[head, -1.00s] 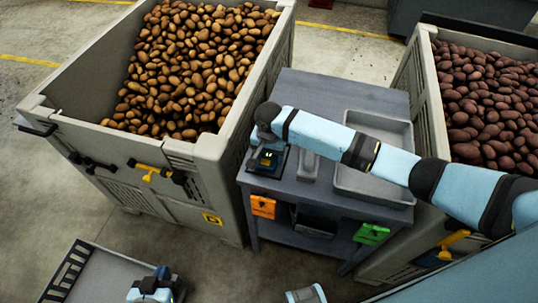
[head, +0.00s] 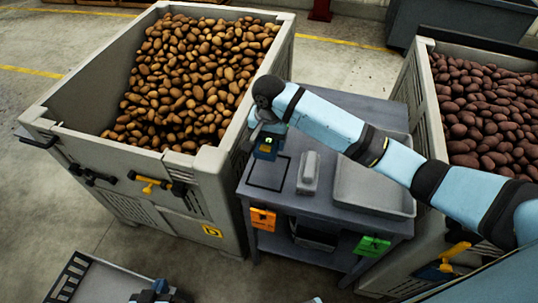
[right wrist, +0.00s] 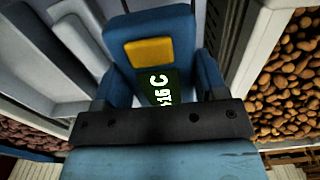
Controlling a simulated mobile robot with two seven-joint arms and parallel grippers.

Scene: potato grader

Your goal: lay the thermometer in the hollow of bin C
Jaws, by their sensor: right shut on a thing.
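The thermometer (right wrist: 158,62) is a blue device with a yellow button and a dark screen reading about +16 C. My right gripper (right wrist: 160,85) is shut on it. In the head view the thermometer (head: 266,149) is held just above the grey table, near a dark outlined square. The left bin (head: 120,153) is grey with brown potatoes and a yellow plate whose letter I cannot read surely. The right bin (head: 433,138) holds dark reddish potatoes. I see no bin clearly marked C. My left gripper (head: 157,293) is at the bottom edge, mostly cut off.
The grey table (head: 285,203) stands between the two bins. It carries a small grey block (head: 308,172) and a shallow tray (head: 372,208). Orange (head: 262,219) and green (head: 372,245) tags hang on its front. The left bin's wall rises beside my right gripper.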

